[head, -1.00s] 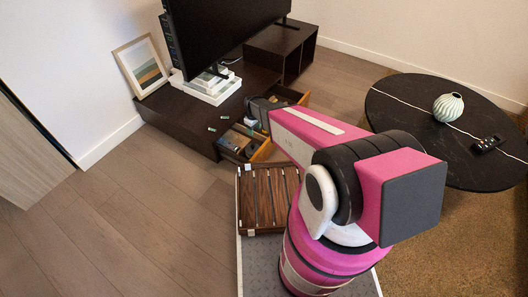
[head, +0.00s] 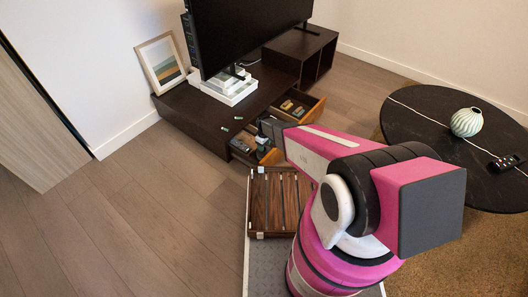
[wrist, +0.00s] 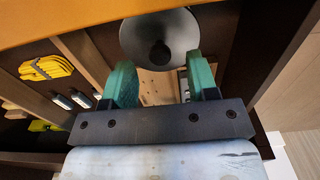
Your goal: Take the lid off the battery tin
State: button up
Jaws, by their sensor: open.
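My gripper (wrist: 161,72) is open, its two green fingers apart, with nothing between them that I can make out. Just beyond the fingertips in the wrist view is a dark grey round piece with a small knob at its centre (wrist: 160,32), which looks like the battery tin's lid. I cannot tell whether the fingers touch it. The tin's body is hidden below it. In the head view my gripper hangs over the open drawer (head: 268,158) of the dark cabinet, partly behind my pink arm, and the tin cannot be made out there.
Yellow items (wrist: 47,68) and small grey-white pieces (wrist: 70,101) lie in neighbouring compartments, split by wooden dividers. A TV (head: 245,35) stands on the dark cabinet (head: 190,112). A round black table (head: 425,112) is at right. Bare floor (head: 130,215) lies at left.

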notch_tip(320, 180, down, 3)
jog(key=shift+f, duration=0.1)
jog(key=c, duration=1)
